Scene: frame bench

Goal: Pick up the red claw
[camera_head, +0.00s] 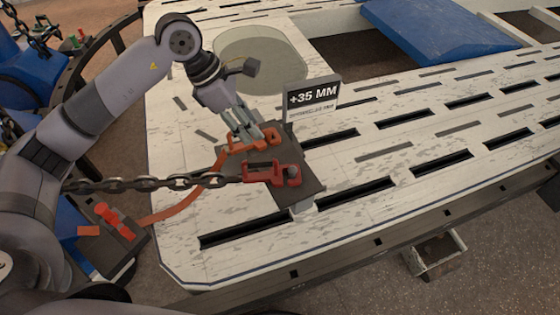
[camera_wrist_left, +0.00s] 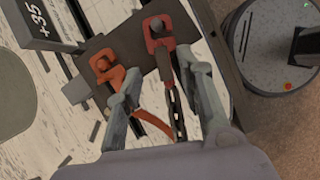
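The red claw (camera_head: 262,172) lies on a dark plate (camera_head: 305,170) on the frame bench, with a chain (camera_head: 150,184) running left from it. In the left wrist view the red claw (camera_wrist_left: 157,35) is ahead of the fingers, with its shank and chain in line with the gap between them. An orange claw (camera_head: 250,142) with an orange strap lies beside it; it also shows in the left wrist view (camera_wrist_left: 105,69). My left gripper (camera_head: 250,132) is open and empty, pointing down by the claws; contact cannot be told. My right gripper is out of view.
A "+35 MM" sign (camera_head: 312,95) stands right behind the plate. The slotted bench top (camera_head: 400,155) is clear to the right. A blue panel (camera_head: 440,30) lies at the back. A red tool (camera_head: 113,218) lies at the lower left, off the bench.

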